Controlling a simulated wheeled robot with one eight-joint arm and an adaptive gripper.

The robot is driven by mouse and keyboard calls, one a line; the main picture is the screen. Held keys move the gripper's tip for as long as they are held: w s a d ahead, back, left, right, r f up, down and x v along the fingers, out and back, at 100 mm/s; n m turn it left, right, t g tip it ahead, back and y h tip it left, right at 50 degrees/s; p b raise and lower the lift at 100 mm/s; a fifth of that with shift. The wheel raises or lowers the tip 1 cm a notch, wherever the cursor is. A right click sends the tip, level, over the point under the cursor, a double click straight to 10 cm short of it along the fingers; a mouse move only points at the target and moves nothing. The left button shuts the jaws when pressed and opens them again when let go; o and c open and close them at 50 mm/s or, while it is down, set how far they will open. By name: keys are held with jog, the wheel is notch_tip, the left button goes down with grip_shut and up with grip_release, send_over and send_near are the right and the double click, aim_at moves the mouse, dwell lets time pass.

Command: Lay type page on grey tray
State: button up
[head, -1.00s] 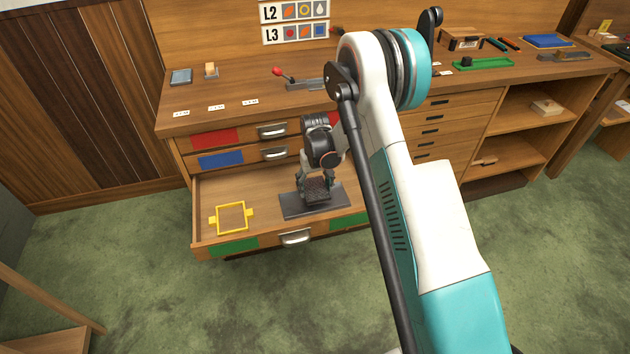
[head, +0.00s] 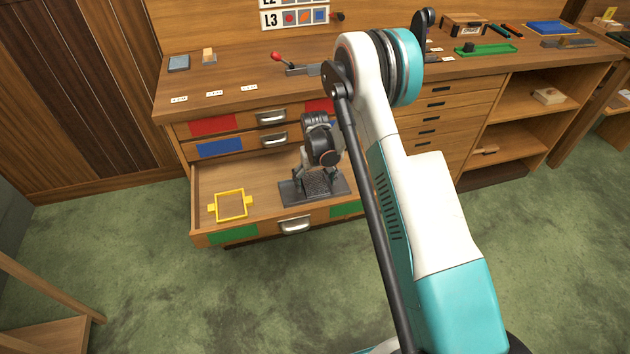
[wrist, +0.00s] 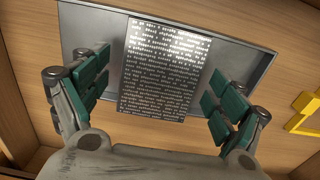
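The type page (wrist: 165,65), a dark block with rows of light characters, lies flat on the grey tray (wrist: 240,60) in the wrist view. The page (head: 319,184) and tray (head: 296,198) also show in the head view, inside the open bottom drawer. My gripper (wrist: 155,88) is open, with one green-padded finger on each side of the page. The fingers look clear of the page, with wood-coloured drawer floor showing around the tray. In the head view my gripper (head: 322,168) is just above the page, and its fingers are partly hard to make out.
A yellow frame (head: 231,191) lies in the same open drawer (head: 270,212), left of the tray. Shut drawers with red (head: 212,126) and blue (head: 219,147) labels sit above. The bench top (head: 225,82) holds a lever, small blocks and cards.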

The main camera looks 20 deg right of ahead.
notch_tip(320, 180, up, 12)
jog(key=r+p, duration=0.1)
jog(key=p, duration=0.3)
notch_tip(320, 180, up, 13)
jog(key=t, duration=0.2)
send_over(315, 183)
jog(key=s, duration=0.4)
jog(key=s+r+t, duration=0.1)
jog(key=s+r, duration=0.8)
jog(key=r, duration=0.3)
jog(key=s+r+t, duration=0.2)
jog(key=s, duration=0.8)
jog(key=s+r+t, duration=0.2)
jog(key=s, duration=0.8)
jog(key=shift+s, duration=0.35)
jog(key=shift+r, duration=0.1)
